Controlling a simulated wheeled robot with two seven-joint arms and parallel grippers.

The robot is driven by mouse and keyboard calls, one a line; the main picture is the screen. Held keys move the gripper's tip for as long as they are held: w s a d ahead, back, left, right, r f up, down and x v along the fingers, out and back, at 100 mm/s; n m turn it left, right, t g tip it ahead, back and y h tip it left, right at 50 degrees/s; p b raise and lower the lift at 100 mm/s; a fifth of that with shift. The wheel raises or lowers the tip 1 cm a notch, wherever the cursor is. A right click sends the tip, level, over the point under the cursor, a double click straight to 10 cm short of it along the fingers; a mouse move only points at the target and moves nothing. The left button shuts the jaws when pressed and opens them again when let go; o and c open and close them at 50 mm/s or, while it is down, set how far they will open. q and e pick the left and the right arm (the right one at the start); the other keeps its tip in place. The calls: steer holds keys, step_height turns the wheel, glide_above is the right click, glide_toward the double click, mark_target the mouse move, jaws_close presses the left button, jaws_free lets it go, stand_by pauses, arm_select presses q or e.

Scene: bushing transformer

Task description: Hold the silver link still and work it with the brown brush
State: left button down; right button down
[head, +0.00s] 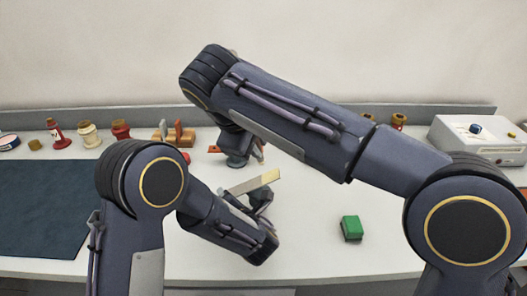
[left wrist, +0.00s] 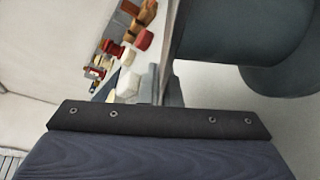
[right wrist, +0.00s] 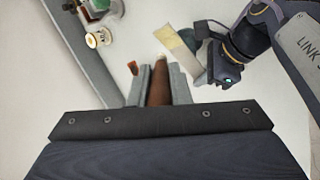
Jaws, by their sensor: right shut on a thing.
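The silver link (head: 238,188) is a flat bar, grey with a cream-yellow end, raised and tilted near the middle of the head view. It also shows in the right wrist view (right wrist: 183,50) and edge-on in the left wrist view (left wrist: 171,45). My left gripper (head: 262,197) is shut on the link, though the grip itself is partly hidden. My right gripper (right wrist: 157,85) is shut on the brown brush (right wrist: 158,88), whose pale tip points away from the fingers. The brush tip is close to the link in the right wrist view; whether they touch cannot be told.
A green block (head: 351,227) lies on the white table, right of centre. A dark blue mat (head: 40,205) covers the left. Several red and cream bushings (head: 88,134) line the back edge. A white device (head: 470,135) stands at the back right. My right arm spans the middle.

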steer(key=shift+s+a+r, duration=0.1)
steer(key=shift+a+r, duration=0.2)
steer(key=shift+r, duration=0.25)
steer(key=r, duration=0.1)
steer(key=a+r, duration=0.1)
steer(key=shift+s+a+r, duration=0.15)
steer(key=shift+a+r, duration=0.1)
steer(key=shift+r, duration=0.05)
arm_select(q)
steer(key=c, duration=1.6)
jaws_free()
steer(key=shift+o, duration=0.2)
